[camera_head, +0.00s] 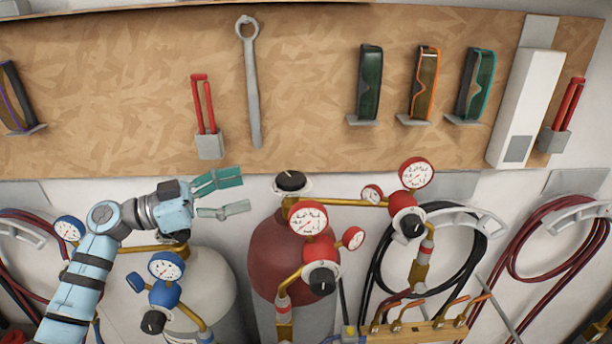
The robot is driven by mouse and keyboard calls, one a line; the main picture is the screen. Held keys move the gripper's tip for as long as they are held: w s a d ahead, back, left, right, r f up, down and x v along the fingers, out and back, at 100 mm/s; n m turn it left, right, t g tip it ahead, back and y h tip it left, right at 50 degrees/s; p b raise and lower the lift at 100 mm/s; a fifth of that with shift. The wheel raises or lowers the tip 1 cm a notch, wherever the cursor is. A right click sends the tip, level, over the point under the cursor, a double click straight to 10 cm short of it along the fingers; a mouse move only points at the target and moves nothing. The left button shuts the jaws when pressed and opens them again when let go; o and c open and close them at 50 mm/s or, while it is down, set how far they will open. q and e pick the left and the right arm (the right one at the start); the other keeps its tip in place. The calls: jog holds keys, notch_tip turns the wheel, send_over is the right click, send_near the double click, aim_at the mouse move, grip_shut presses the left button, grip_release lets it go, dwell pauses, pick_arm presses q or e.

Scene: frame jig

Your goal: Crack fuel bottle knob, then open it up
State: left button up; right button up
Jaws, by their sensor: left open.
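The fuel bottle is the dark red cylinder (256,250) in the middle, with red-rimmed gauges and brass fittings on it. Its black knob (291,181) sits on top of the brass valve. My left gripper (246,193) is open, with its two teal fingers pointing right towards the knob. The fingertips are left of the knob and appear apart from it, with nothing between them. My left arm comes in from the lower left, in front of the pale bottle (214,285) with blue gauges. The right gripper is not in view.
A wooden board behind holds a wrench (251,90), red-handled tools (205,110) and several goggles (370,85). Red-rimmed gauges (309,217) and a black-knobbed regulator (321,278) crowd the bottle's front right. Coiled hoses (520,240) hang at right. Torches (398,318) stand on a wooden rack.

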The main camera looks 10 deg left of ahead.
aim_at(291, 177)
pick_arm(q)
jog(key=shift+n+t+y, duration=0.4)
jog(key=shift+n+y, duration=0.3)
jog(key=x, duration=0.4)
jog(key=f+p+x, duration=0.1)
jog(key=x, duration=0.3)
jog(key=w+p+x, duration=0.1)
jog(key=x, duration=0.3)
jog(key=shift+w+a+f, duration=0.1)
jog(key=shift+a+f, duration=0.1)
jog(key=shift+a, duration=0.25)
jog(key=shift+c, duration=0.3)
jog(key=c, duration=1.1)
